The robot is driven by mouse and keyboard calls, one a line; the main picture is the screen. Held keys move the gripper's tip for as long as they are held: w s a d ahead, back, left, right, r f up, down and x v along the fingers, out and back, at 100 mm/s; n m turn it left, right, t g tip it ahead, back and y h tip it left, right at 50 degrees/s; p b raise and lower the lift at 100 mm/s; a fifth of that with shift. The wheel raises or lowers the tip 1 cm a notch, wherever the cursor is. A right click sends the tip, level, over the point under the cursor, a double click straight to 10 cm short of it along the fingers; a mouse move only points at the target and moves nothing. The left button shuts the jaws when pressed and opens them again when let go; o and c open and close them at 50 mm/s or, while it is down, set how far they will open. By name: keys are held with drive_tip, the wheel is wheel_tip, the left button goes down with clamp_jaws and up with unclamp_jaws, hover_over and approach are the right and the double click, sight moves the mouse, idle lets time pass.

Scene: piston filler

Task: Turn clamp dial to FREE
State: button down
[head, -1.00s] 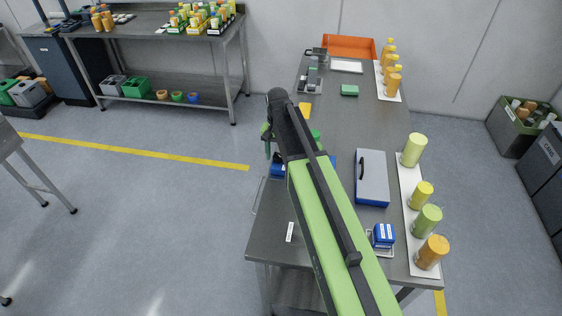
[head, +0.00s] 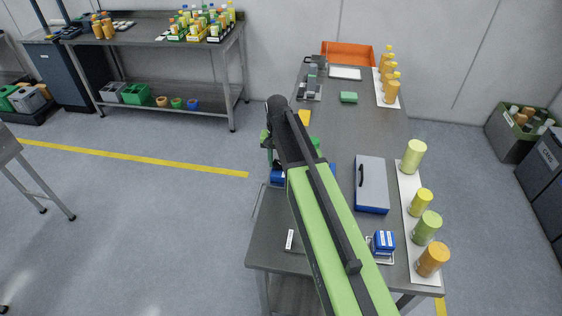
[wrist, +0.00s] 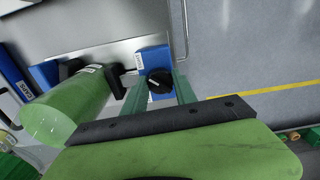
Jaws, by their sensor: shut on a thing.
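In the wrist view, a round black dial (wrist: 159,80) with a pale pointer mark sits on the front of a blue block (wrist: 154,57). My gripper (wrist: 162,88) has its green fingers on either side of the dial and is shut on it. White labels lie on the block beside the dial, too small to read surely. In the head view my arm covers the dial and most of the gripper; part of the blue block (head: 277,176) shows at the table's left edge.
On the table (head: 362,130) are a blue-grey case (head: 371,185) and several coloured bottles on the right. The floor to the left is open.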

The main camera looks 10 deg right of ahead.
drive_tip(key=n, duration=0.4)
drive_tip(key=shift+s+d+n, duration=0.15)
drive_tip(key=shift+n, duration=0.15)
drive_tip(key=n, duration=0.9)
drive_tip(key=shift+n, duration=1.8)
drive_tip(key=shift+a, duration=0.2)
drive_tip(key=c, duration=1)
unclamp_jaws()
